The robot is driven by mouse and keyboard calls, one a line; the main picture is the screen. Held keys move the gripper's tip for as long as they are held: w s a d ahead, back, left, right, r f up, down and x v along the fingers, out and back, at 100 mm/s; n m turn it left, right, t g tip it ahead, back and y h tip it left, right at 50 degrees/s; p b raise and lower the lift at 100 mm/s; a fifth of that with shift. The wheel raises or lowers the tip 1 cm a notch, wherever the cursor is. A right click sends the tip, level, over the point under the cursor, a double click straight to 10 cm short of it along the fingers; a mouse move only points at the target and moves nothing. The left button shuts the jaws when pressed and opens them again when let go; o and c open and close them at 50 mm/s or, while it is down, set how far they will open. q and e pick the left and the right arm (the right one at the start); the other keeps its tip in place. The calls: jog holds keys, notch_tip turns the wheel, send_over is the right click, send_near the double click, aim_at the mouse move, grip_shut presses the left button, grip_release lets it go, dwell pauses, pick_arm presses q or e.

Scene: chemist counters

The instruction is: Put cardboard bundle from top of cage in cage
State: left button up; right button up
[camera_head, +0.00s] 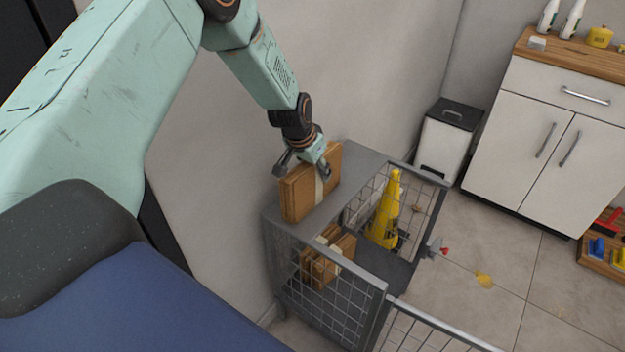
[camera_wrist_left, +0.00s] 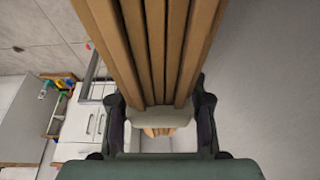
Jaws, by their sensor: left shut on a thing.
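A cardboard bundle (camera_head: 298,196) with a pale band stands upright on the grey top of the cage (camera_head: 346,160). My left gripper (camera_head: 305,172) reaches down from above and is shut on the bundle's upper edge. In the left wrist view the bundle (camera_wrist_left: 155,50) fills the space between the fingers of my left gripper (camera_wrist_left: 157,115), its layers seen edge-on. The cage has wire mesh sides, and a mesh door (camera_head: 425,335) stands open at the front. My right gripper is not in view.
Inside the cage are another banded cardboard bundle (camera_head: 322,262) and a yellow cone (camera_head: 386,215). A white bin (camera_head: 446,140) stands behind the cage. A white cabinet (camera_head: 535,130) is at the right.

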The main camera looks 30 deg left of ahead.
pick_arm(q)
grip_shut()
